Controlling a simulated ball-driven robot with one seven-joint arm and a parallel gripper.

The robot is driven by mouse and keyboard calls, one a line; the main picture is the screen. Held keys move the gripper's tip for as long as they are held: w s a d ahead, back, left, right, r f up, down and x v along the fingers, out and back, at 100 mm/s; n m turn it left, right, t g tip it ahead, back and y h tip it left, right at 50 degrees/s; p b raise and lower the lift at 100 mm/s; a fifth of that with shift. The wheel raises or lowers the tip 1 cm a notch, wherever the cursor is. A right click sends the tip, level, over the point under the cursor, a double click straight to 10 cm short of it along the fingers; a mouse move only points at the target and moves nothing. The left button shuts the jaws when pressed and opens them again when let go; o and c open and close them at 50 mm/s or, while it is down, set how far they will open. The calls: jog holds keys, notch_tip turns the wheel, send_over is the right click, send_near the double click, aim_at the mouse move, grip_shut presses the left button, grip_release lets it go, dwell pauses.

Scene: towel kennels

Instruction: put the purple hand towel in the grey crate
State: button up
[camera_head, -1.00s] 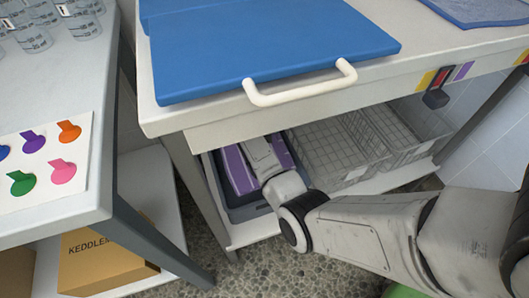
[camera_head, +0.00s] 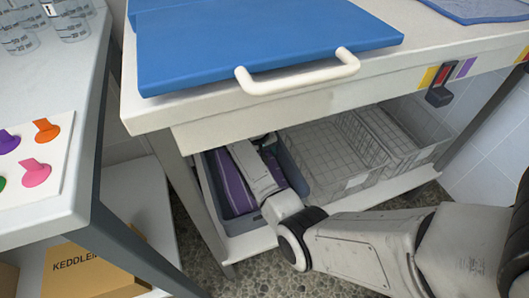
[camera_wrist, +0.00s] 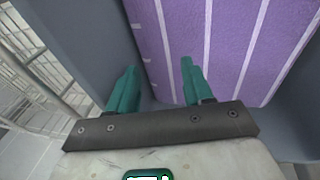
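The purple towel (camera_head: 233,190) with pale stripes lies inside the grey crate (camera_head: 244,225) on the lower shelf under the blue-topped table. My arm reaches over the crate and covers part of the towel; my gripper is mostly hidden in the head view. In the wrist view my gripper (camera_wrist: 157,68) has its two green fingers well apart, with nothing clamped between them. The towel (camera_wrist: 225,40) is beyond and to the right of the fingers, and the right finger overlaps it in the picture. The crate's grey wall (camera_wrist: 85,35) is at left. Whether the fingers touch the towel, I cannot tell.
Wire baskets (camera_head: 330,155) stand right of the crate on the shelf. The tabletop edge (camera_head: 300,105) with a white handle (camera_head: 300,78) hangs over my gripper's space. A table leg (camera_head: 190,200) is left of the crate. Another table (camera_head: 60,180) stands at left.

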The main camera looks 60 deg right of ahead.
jog(key=shift+o, duration=1.1)
jog(key=shift+r, duration=0.15)
jog(key=p+v, duration=0.6)
jog(key=v, duration=0.6)
jog(key=s+a+f+n+y, duration=0.1)
jog(key=s+a+n, duration=0.2)
jog(key=s+a, duration=0.5)
jog(key=s+a+f+n+t+y, duration=0.1)
jog(key=s+a+f+n, duration=0.1)
jog(key=s+a, duration=0.7)
jog(key=s+n, duration=0.1)
jog(key=s, duration=0.6)
jog(key=shift+s+a+y, duration=0.3)
jog(key=shift+s+a, duration=0.05)
